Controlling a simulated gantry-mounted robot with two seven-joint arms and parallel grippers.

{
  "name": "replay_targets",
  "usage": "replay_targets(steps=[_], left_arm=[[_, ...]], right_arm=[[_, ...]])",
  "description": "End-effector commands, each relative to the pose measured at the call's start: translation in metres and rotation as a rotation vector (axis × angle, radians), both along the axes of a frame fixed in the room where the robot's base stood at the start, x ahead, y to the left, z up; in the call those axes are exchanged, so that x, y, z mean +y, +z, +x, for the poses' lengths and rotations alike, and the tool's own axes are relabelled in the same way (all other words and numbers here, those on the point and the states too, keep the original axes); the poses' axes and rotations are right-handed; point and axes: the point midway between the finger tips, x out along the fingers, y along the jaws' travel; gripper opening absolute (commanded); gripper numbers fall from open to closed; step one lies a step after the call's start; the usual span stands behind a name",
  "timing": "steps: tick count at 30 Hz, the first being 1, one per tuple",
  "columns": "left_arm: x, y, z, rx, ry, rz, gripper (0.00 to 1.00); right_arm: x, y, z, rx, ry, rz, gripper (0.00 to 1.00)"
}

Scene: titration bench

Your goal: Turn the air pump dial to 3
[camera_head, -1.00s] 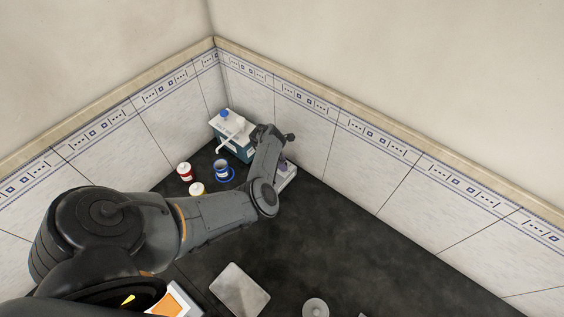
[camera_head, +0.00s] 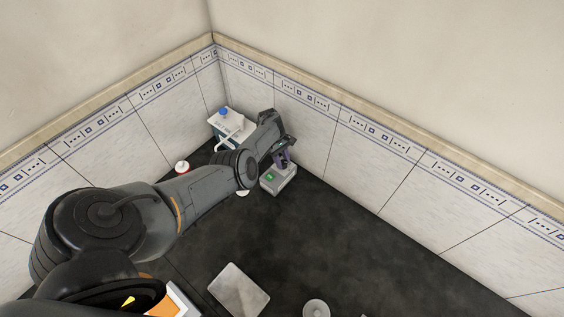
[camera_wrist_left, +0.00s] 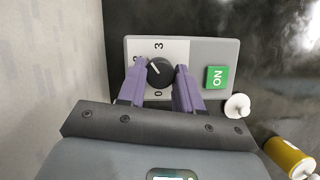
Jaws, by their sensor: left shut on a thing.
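The air pump (camera_head: 279,184) is a light grey box on the dark bench near the right wall, with a green button. In the left wrist view its panel (camera_wrist_left: 212,50) has a green ON button (camera_wrist_left: 216,77), a "3" at the top and a "0" at the bottom. The round black dial (camera_wrist_left: 160,72) has a white pointer line slanting to the upper left, not at the 3. My left gripper (camera_wrist_left: 161,76) has its two purple fingers on either side of the dial, shut on it. It also shows over the pump in the head view (camera_head: 283,160). My right gripper is out of view.
A red bottle with a white cap (camera_head: 182,168) stands left of my arm. A flat grey plate (camera_head: 239,289) lies at the front. The bench right of the pump is clear.

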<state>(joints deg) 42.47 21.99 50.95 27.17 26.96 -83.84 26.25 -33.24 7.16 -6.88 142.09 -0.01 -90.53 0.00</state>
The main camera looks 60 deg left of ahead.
Motion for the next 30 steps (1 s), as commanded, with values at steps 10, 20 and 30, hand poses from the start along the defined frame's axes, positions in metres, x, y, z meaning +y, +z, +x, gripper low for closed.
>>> replay_targets(steps=[10,20,30], left_arm=[[0.000,-0.002,0.001,0.000,-0.250,0.000,0.04],[0.000,0.000,0.002,0.000,-0.355,0.000,0.04],[0.000,0.000,0.003,0.000,-0.369,0.000,0.04]], right_arm=[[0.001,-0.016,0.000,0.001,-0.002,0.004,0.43],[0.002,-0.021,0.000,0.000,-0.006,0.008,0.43],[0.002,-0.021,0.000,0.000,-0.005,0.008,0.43]])
